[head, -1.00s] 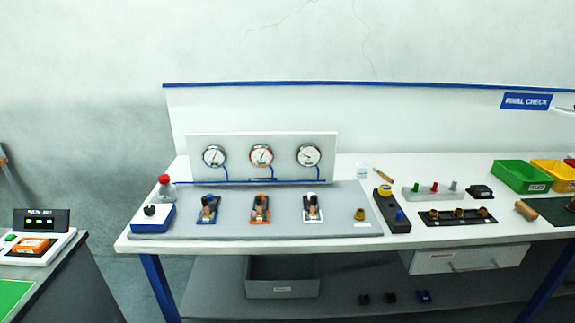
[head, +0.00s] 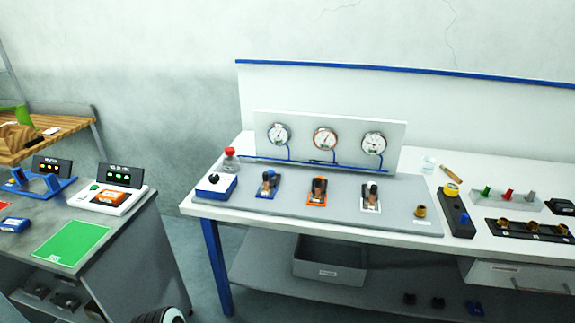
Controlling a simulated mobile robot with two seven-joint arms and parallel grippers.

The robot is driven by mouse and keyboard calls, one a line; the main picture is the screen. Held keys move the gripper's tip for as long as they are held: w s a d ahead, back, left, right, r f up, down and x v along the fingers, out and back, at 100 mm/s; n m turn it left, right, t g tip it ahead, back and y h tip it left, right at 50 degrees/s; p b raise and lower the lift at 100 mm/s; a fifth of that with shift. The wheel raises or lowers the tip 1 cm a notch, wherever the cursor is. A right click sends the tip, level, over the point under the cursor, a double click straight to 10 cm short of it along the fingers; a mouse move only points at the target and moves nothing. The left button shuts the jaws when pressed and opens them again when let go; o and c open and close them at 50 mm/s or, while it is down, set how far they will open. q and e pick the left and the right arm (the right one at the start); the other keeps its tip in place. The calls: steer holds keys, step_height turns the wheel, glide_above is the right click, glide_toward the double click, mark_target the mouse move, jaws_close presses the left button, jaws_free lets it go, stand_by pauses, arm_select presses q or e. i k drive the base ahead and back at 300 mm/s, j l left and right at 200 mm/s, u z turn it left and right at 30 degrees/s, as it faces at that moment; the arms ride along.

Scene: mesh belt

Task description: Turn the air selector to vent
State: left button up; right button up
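A blue and white box with a black knob (head: 214,180) sits at the left end of the grey panel base on the bench; it looks like a selector, but its marks are too small to read. A dark box with a yellow knob and a blue button (head: 456,211) stands right of the base. I cannot tell for sure which is the air selector or where either knob points.
Several small valve units, one of them an orange unit (head: 317,191), stand below round gauges (head: 325,138). A red-capped bottle (head: 230,159) is behind the blue box. A side table with a green mat (head: 70,243) is at left, with a gap before the bench.

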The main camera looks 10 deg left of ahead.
mark_target(213, 178)
steer(key=i+j, duration=0.2)
steer(key=i, duration=0.15)
steer(key=i+j, duration=0.2)
steer(key=i, duration=0.15)
steer(key=i+j+u, duration=0.1)
steer(key=i, duration=0.25)
steer(key=i+j+u, duration=0.15)
steer(key=u, duration=1.4)
